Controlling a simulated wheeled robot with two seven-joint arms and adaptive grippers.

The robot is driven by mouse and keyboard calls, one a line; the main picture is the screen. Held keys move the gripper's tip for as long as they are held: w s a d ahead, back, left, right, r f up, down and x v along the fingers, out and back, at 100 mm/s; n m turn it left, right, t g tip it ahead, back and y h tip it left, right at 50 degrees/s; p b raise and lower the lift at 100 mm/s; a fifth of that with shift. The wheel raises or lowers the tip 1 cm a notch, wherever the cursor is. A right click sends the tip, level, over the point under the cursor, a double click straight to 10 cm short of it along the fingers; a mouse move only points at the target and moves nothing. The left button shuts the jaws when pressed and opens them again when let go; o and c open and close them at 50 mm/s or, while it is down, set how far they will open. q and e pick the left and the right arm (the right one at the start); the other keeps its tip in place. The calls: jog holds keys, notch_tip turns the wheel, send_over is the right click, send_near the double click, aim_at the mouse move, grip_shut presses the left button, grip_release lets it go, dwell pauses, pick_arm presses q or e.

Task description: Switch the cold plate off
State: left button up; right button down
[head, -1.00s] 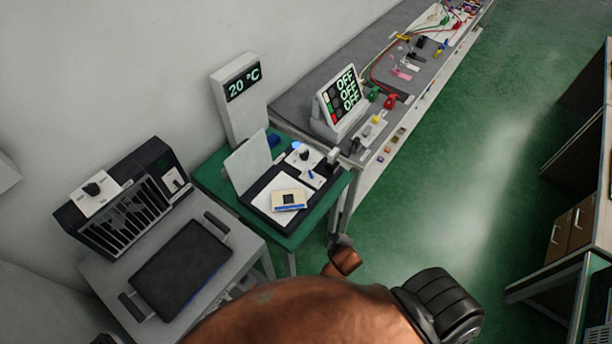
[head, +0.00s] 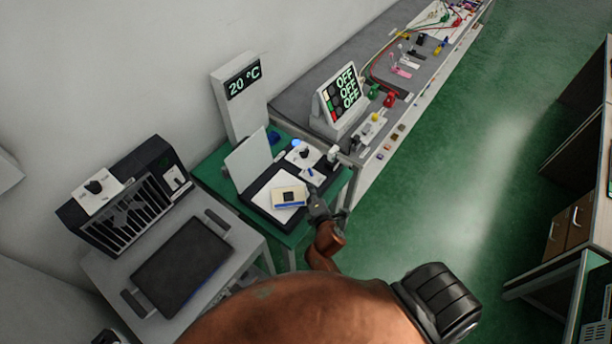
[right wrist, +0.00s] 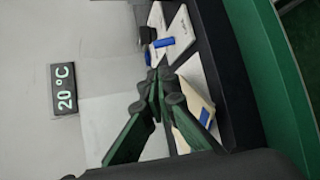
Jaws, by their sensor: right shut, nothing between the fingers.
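The cold plate is a dark flat unit (head: 258,197) with a white top, on a green table. A cream-and-blue block (head: 289,197) with a dark square lies on it. At its far right corner are a white panel with a black knob (head: 304,152), a glowing blue light (head: 296,143) and a small blue lever (head: 310,173). The blue lever also shows in the right wrist view (right wrist: 163,42), beyond my fingertips. My right gripper (head: 313,192) is shut and empty, at the unit's right edge beside the block. My left gripper is not in view.
A white tower (head: 237,110) behind the plate reads 20 °C. A grey table (head: 100,265) with a dark slotted unit (head: 125,200) stands left. A bench (head: 300,105) with an OFF display (head: 342,95) is behind right. Green floor (head: 450,190) is free on the right.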

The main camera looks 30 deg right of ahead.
aim_at(306, 179)
jog(key=x, duration=1)
jog(key=shift+b, duration=0.3)
